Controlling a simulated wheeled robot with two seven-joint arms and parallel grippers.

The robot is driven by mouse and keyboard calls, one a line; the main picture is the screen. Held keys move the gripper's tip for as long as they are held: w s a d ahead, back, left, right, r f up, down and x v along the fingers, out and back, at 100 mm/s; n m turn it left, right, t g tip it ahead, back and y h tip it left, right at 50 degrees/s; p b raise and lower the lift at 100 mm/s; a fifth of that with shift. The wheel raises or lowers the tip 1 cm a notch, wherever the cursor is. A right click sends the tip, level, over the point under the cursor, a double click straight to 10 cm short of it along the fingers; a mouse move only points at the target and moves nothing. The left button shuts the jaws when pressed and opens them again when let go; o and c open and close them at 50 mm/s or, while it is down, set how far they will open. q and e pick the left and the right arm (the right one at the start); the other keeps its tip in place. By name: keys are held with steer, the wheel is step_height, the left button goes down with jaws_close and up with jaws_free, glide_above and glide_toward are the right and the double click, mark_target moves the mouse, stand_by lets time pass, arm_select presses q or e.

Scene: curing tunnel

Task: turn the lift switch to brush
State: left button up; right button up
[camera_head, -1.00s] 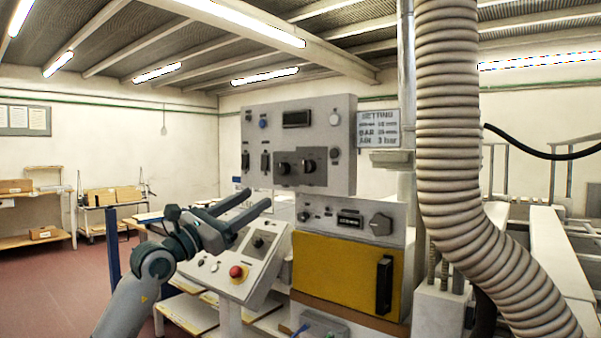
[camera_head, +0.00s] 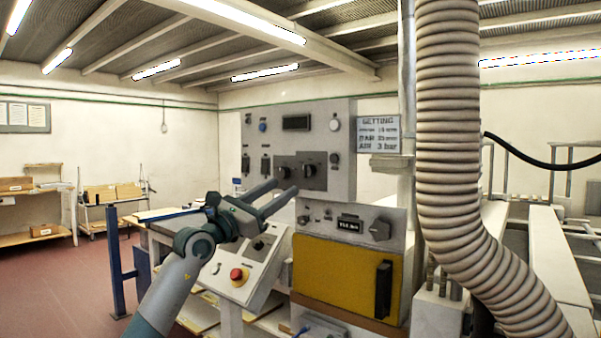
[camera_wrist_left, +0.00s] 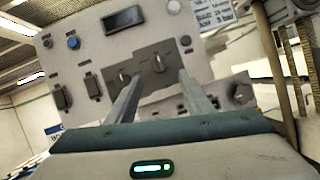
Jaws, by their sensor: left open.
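The grey upright control panel (camera_head: 337,111) has two dark rotary knobs on a dark grey plate, a left knob (camera_head: 282,171) and a right knob (camera_head: 309,170). I cannot read their labels, so I cannot tell which is the lift switch. My left gripper (camera_head: 285,187) is open and empty, its fingertips overlapping the panel's lower part just below the knobs. In the left wrist view the gripper (camera_wrist_left: 159,76) points at the panel, with the right knob (camera_wrist_left: 159,63) between the fingertips and the left knob (camera_wrist_left: 124,79) beside the left finger. A gap to the knobs seems to remain. My right gripper is not in view.
A sloped console with a red button (camera_head: 238,275) stands under my left arm. A thick ribbed hose (camera_head: 448,130) hangs at the right. A sign (camera_head: 378,133) is beside the panel.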

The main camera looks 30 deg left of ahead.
mark_target(302, 173)
arm_select(q)
steer(key=p+x, duration=0.1)
steer(key=x, duration=0.2)
steer(key=shift+w+r, duration=0.1)
steer(key=shift+r, duration=0.2)
steer(key=shift+p+x, duration=0.55)
steer(key=shift+x, duration=2)
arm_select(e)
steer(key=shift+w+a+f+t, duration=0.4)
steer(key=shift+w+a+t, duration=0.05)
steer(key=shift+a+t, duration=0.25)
arm_select(q)
steer(key=shift+w+d+f, duration=0.1)
steer(key=shift+f, duration=0.1)
steer(key=c, duration=1)
